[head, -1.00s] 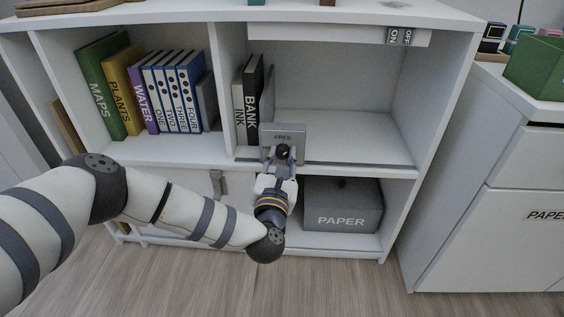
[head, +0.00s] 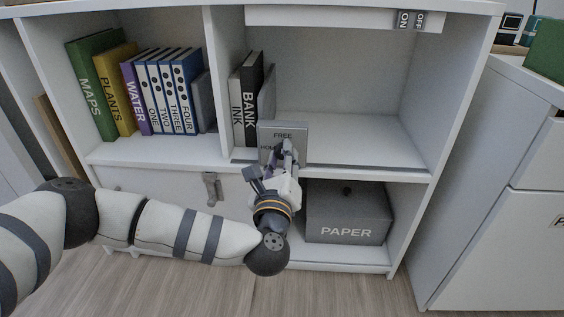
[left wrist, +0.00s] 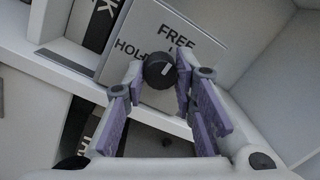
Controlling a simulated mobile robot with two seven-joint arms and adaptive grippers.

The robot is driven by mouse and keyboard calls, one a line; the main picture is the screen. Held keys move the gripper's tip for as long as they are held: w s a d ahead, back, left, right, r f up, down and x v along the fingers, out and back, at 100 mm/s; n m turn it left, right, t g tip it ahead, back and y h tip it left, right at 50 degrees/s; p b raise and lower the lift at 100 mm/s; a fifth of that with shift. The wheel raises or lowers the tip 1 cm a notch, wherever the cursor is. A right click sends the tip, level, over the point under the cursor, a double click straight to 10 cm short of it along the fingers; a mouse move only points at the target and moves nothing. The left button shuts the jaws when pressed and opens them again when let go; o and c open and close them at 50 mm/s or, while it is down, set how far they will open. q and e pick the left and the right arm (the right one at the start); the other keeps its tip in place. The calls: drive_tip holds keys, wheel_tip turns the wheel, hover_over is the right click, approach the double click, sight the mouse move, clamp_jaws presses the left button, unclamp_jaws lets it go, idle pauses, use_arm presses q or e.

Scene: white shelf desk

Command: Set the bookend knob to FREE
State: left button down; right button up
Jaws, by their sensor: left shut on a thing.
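The bookend (head: 270,130) is a grey plate on the shelf's front edge, just right of the books INK and BANK. It also shows in the left wrist view (left wrist: 140,28), with FREE at its top and HOLD at its left. The black round knob (left wrist: 158,70) sits on the plate; its short white mark points up and right, roughly toward FREE. My left gripper (head: 286,152) is shut on the knob, with one finger on each side in the left wrist view (left wrist: 160,75). My right gripper is not in view.
The black BANK book (head: 250,105) and the INK book (head: 236,110) stand left of the bookend. The shelf right of it is clear. A grey PAPER box (head: 348,212) sits on the lower shelf. A metal latch (head: 212,188) is on the panel left of my gripper.

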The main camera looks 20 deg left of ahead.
use_arm(q)
drive_tip(key=shift+n, duration=0.5)
drive_tip(key=c, duration=1.3)
unclamp_jaws()
drive_tip(key=v, duration=1.2)
drive_tip(key=shift+r, duration=0.15)
